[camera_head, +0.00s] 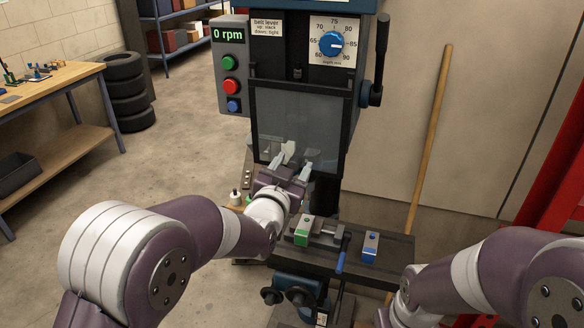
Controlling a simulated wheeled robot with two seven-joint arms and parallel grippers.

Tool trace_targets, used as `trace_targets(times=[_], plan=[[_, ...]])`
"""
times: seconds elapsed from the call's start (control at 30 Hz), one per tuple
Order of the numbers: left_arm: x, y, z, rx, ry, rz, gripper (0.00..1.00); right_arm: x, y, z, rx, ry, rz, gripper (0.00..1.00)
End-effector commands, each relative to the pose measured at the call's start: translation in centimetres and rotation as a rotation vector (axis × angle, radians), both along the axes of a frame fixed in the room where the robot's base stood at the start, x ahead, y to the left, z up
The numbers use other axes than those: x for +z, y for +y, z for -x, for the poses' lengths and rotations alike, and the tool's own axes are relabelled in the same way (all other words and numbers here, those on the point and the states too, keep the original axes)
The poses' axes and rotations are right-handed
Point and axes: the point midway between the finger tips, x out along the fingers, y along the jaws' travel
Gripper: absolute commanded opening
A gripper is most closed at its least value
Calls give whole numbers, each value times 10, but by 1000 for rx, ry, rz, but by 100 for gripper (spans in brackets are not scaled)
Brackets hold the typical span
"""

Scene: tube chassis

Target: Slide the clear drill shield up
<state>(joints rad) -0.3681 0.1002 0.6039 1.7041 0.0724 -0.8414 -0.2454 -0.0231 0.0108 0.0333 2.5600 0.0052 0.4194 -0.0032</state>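The clear drill shield (298,118) is a dark-framed transparent panel on the front of the drill press. It hangs low, below the dial and in front of the spindle area. My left gripper (293,166) is at the shield's lower edge, with its two pale fingers apart. A small pale piece (289,149) shows just above and between the fingers; I cannot tell whether it is a tab on the shield or whether the fingers touch it. My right arm comes in at the lower right; its gripper end is mostly cut off by the bottom edge.
A control box (231,75) reads 0 rpm at left. A black lever (377,60) stands at right. A wooden pole (431,140) leans behind.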

Motion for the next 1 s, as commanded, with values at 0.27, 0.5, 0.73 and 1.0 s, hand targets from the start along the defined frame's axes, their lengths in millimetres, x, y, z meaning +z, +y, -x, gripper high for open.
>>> trace_targets(times=[0.27, 0.5, 0.73, 1.0], plan=[[-3, 7, 20, 0, 0, 0, 55, -10, 0, 0, 0, 0, 0, 0], [-3, 26, 81, -2, -3, 1, 55, -28, 0, 0, 0, 0, 0, 0], [-1, 38, 117, 0, 0, 0, 55, -30, 0, 0, 0, 0, 0, 0], [-1, 40, 121, 0, 0, 0, 55, -30, 0, 0, 0, 0, 0, 0]])
